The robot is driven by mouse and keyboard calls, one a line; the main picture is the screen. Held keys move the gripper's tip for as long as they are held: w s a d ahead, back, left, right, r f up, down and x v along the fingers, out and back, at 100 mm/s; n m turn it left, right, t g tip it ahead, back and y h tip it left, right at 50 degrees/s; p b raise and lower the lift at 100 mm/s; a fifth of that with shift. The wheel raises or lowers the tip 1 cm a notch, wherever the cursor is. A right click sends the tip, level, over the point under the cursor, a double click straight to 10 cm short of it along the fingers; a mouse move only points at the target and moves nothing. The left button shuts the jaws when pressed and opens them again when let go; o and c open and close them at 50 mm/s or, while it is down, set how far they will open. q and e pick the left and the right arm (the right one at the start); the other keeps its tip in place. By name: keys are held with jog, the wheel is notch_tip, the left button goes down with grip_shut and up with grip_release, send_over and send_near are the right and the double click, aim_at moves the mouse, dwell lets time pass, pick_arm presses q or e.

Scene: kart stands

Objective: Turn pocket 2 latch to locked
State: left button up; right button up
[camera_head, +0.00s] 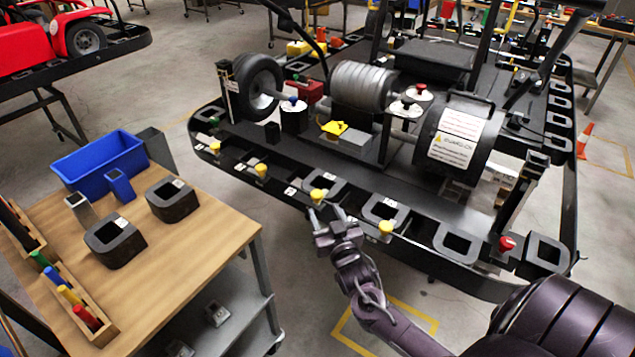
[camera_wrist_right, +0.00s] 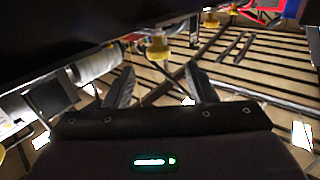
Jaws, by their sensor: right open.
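Latches with yellow knobs run along the front rail of the black kart stand (camera_head: 440,259). The pocket numbers are too small to read, so I cannot tell which latch is pocket 2's. My right gripper (camera_head: 325,211) is open and empty just below one yellow knob (camera_head: 318,195). In the right wrist view a yellow knob (camera_wrist_right: 158,48) is ahead of and between the spread fingers of my right gripper (camera_wrist_right: 159,70), apart from them. Another yellow knob (camera_head: 385,228) is to the right along the rail. My left gripper is not in view.
A red knob (camera_head: 507,243) is near the stand's right corner. A wooden cart (camera_head: 190,262) on the left carries a blue bin (camera_head: 98,163) and black blocks. A large roller (camera_head: 455,140) stands above the rail. Floor shows between cart and stand.

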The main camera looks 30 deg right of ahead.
aim_at(318, 198)
jog(key=x, duration=0.4)
jog(key=p+x, duration=0.1)
jog(key=x, duration=0.3)
jog(key=shift+d+r, duration=0.1)
jog(key=shift+r, duration=0.1)
jog(key=c, duration=0.9)
jog(key=shift+m+g+h, duration=0.4)
jog(key=shift+m+h, duration=0.5)
jog(key=shift+h, duration=0.5)
jog(key=shift+c, duration=0.2)
jog(key=o, duration=0.9)
jog(key=shift+o, duration=0.2)
jog(key=shift+s, duration=0.1)
